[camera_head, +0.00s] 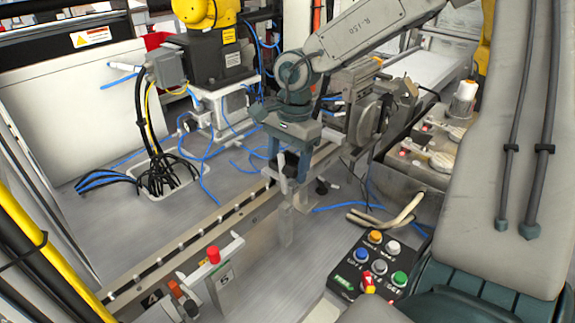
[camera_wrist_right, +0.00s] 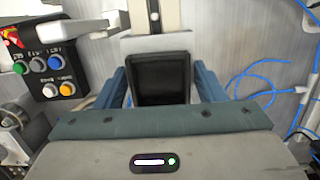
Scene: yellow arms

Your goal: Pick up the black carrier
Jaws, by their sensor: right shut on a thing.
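The black carrier (camera_wrist_right: 162,78) shows in the right wrist view as a dark, square, recessed piece with a light grey edge along its far side. The two blue fingers of my right gripper (camera_wrist_right: 160,88) stand at its left and right sides and are shut on it. In the head view my right gripper (camera_head: 289,160) points down over the long rail, with a light grey piece between and below its fingers. My left gripper is not in view.
A slotted rail (camera_head: 190,240) runs diagonally below my right gripper. A button box (camera_head: 372,262) stands to the right, and a red-topped switch (camera_head: 213,256) stands at the front. Loose blue hoses (camera_head: 205,175) lie on the metal deck. A yellow robot (camera_head: 205,12) stands behind.

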